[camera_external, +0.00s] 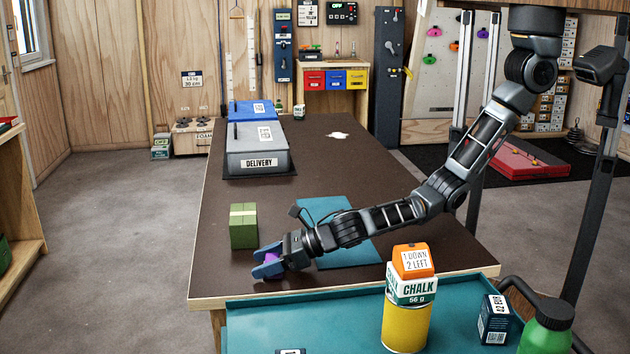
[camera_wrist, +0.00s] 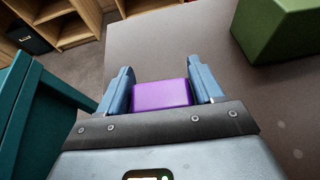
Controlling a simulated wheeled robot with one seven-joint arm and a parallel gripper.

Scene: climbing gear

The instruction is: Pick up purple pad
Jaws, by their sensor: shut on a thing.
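The purple pad (camera_wrist: 161,95) is a small block between the two blue fingers of my gripper (camera_wrist: 160,88) in the wrist view. In the external view the pad (camera_external: 271,258) shows as a small purple patch between the fingers. My gripper (camera_external: 267,264) is low over the near left part of the dark table and shut on the pad. I cannot tell whether the pad touches the table.
A green block (camera_external: 243,228) stands just behind my gripper. A teal mat (camera_external: 350,255) lies under my forearm. A grey delivery box (camera_external: 257,160) sits farther back. A yellow can with chalk (camera_external: 406,325) stands on the teal surface in front.

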